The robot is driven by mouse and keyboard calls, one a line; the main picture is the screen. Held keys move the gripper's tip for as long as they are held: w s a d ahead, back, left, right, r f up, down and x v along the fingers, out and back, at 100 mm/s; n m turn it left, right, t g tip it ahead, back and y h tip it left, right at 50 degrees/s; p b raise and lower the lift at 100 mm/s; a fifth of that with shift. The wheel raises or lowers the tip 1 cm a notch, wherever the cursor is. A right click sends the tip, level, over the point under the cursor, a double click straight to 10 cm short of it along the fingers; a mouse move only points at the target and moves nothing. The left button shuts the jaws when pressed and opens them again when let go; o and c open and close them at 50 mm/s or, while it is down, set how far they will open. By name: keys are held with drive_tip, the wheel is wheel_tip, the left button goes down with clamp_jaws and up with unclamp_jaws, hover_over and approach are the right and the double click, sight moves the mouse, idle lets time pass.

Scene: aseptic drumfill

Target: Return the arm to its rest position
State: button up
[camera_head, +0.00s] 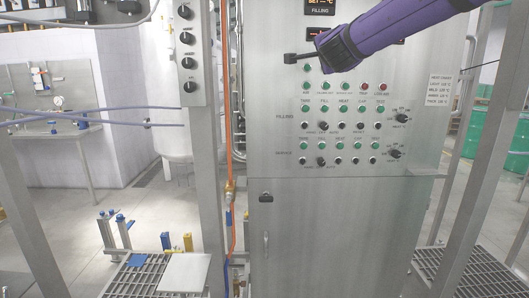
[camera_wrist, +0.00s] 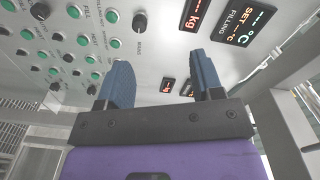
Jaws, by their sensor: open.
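My gripper (camera_head: 290,58) is at the end of my purple arm, in front of the upper part of the steel control cabinet (camera_head: 330,225) in the head view. In the wrist view my gripper (camera_wrist: 165,82) shows two blue ribbed fingers set well apart, with nothing between them. The fingers point toward the cabinet's panel; whether a tip touches it I cannot tell. Rows of green buttons and black knobs (camera_wrist: 139,22) lie beyond the fingers. My arm hides part of the panel and its displays in the head view.
A steel post (camera_head: 206,130) with a switch box (camera_head: 190,55) stands left of the cabinet. Another post (camera_head: 475,150) stands at the right. Green drums (camera_head: 492,125) are behind it. Blue and yellow fittings (camera_head: 125,232) stand by the floor grating at the lower left.

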drive_tip(key=s+d+f+n+g, duration=0.4)
drive_tip(key=s+f, duration=0.3)
drive_tip(key=s, duration=0.7)
drive_tip(key=s+d+f+n+g, duration=0.4)
drive_tip(key=s+f, duration=0.3)
drive_tip(key=s, duration=0.8)
drive_tip(key=s+d+f+n+g+y, duration=0.1)
drive_tip(key=s+d+f+n+g, duration=0.3)
drive_tip(key=s, duration=1.1)
wheel_tip(320, 180, down, 3)
drive_tip(key=d+n, duration=0.1)
drive_tip(key=n, duration=0.1)
drive_tip(key=shift+d+n+g, duration=0.2)
drive_tip(key=shift+n+g, duration=0.1)
